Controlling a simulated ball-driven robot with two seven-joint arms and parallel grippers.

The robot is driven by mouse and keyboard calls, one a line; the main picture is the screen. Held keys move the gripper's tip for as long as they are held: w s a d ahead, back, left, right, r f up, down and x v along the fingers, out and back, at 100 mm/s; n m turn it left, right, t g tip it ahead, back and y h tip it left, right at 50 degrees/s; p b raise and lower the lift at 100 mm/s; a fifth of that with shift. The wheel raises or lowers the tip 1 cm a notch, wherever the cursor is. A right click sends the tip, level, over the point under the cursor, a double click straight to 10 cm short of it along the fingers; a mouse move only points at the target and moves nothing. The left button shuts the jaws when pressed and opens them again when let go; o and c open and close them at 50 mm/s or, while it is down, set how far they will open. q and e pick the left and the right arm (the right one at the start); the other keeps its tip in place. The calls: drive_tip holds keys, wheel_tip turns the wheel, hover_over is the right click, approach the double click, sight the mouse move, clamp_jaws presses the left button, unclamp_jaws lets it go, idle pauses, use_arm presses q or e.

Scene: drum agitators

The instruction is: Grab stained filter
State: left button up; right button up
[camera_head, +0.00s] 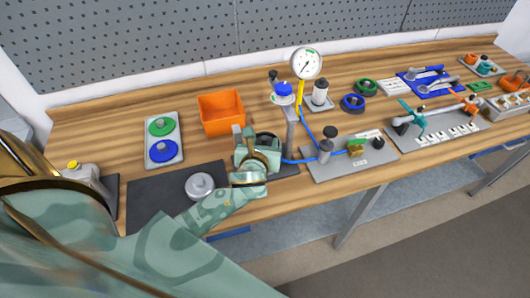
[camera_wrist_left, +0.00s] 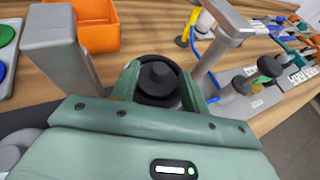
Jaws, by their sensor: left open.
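My left gripper (camera_head: 262,142) is at the bench's front, right of the dark mat. In the left wrist view its open fingers (camera_wrist_left: 158,88) stand on either side of a dark round part with a black knob on top (camera_wrist_left: 157,78). Whether the fingers touch it, I cannot tell. In the head view this part is mostly hidden behind the gripper. I see no clear stain, so I cannot tell whether it is the stained filter. A green disc (camera_head: 160,126) and a blue disc (camera_head: 163,150) lie in a grey tray (camera_head: 152,138) to the left. My right gripper is not in view.
An orange bin (camera_head: 222,112) stands behind the gripper. A post with a pressure gauge (camera_head: 306,63) and blue hose rises close on its right. A grey knobbed lid (camera_head: 200,186) lies on the dark mat (camera_head: 150,195). A plate with a black knob (camera_head: 326,150) stands farther right.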

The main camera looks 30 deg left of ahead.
use_arm(q)
drive_tip(key=shift+w+a+f, duration=0.1)
drive_tip(key=shift+w+f, duration=0.05)
drive_tip(key=shift+w, duration=0.1)
drive_tip(key=shift+s, duration=0.15)
clamp_jaws()
